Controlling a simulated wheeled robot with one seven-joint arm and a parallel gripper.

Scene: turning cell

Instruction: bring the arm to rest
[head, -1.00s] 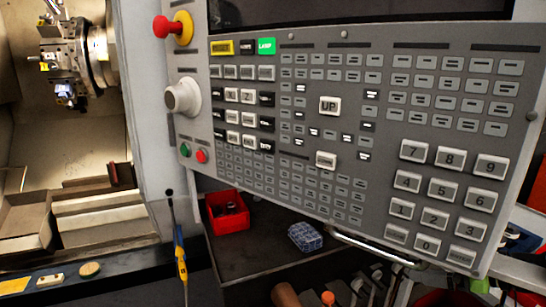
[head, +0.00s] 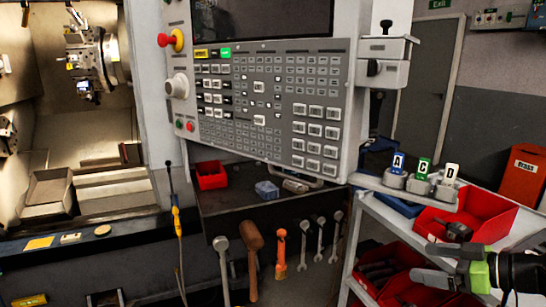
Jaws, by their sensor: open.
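My gripper (head: 422,262) is at the lower right of the head view, reaching in from the right edge. Its two grey fingers point left and are apart, with nothing between them. A green part and a dark wrist (head: 520,275) sit behind the fingers. The gripper appears in front of the shelf cart with the red bins; its exact distance from them is hard to tell. The rest of the arm is out of view.
The machine control panel (head: 265,100) fills the upper middle. Tools including a hammer (head: 253,250) hang below a dark shelf (head: 240,200). A red box (head: 525,174) stands at the right.

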